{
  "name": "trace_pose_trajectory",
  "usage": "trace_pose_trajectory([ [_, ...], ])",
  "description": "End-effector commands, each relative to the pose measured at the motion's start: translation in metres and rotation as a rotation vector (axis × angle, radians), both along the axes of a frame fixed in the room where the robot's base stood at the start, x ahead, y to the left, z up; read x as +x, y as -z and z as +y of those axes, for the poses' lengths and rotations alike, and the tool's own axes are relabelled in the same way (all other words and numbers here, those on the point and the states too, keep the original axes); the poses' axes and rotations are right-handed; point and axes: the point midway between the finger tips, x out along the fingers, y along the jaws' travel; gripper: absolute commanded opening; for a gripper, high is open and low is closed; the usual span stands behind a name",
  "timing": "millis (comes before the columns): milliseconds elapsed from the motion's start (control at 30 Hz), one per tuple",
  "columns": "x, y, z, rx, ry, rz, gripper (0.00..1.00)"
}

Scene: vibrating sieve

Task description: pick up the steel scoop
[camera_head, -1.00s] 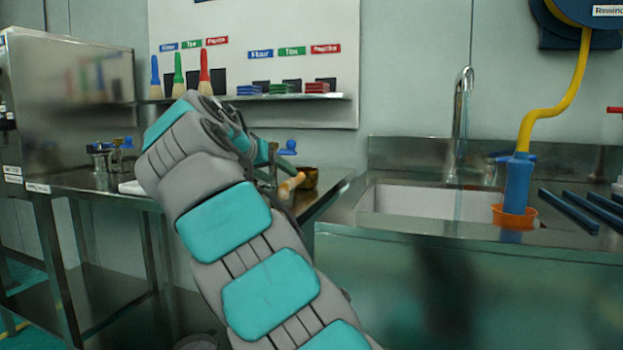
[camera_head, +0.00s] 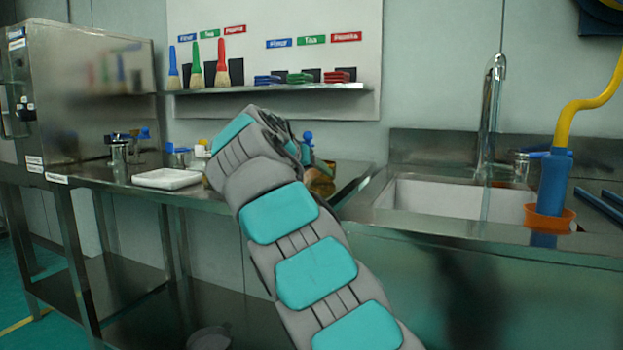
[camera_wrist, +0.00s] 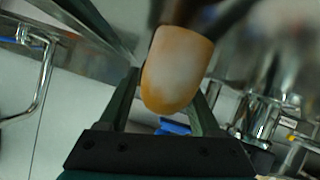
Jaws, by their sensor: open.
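My gripper (camera_wrist: 171,88) is open in the wrist view, one finger on each side of a rounded object with a pale face and orange-tan edge (camera_wrist: 178,62). This object looks like a handle end, and I cannot tell whether the fingers touch it. No scoop shows clearly as such. In the head view my arm hides most of the gripper, which is over the right part of the left steel table (camera_head: 180,192). A brown, rounded item (camera_head: 320,181) shows just right of my wrist, partly hidden; I cannot tell what it is.
A white tray (camera_head: 167,179) and small metal jars (camera_head: 119,152) stand left on the table. Behind, a wall shelf (camera_head: 270,90) carries brushes and coloured items. A sink (camera_head: 450,199) with a tall tap (camera_head: 490,120) and a blue nozzle in an orange cup (camera_head: 549,218) are right.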

Motion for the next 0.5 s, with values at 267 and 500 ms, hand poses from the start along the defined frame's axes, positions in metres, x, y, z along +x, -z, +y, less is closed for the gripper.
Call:
trace_pose_trajectory([
  [267,0.0008,-0.0003,-0.0004,0.000,-0.001,-0.002,0.58],
  [500,0.0007,-0.0003,-0.0005,0.000,-0.001,-0.001,0.31],
])
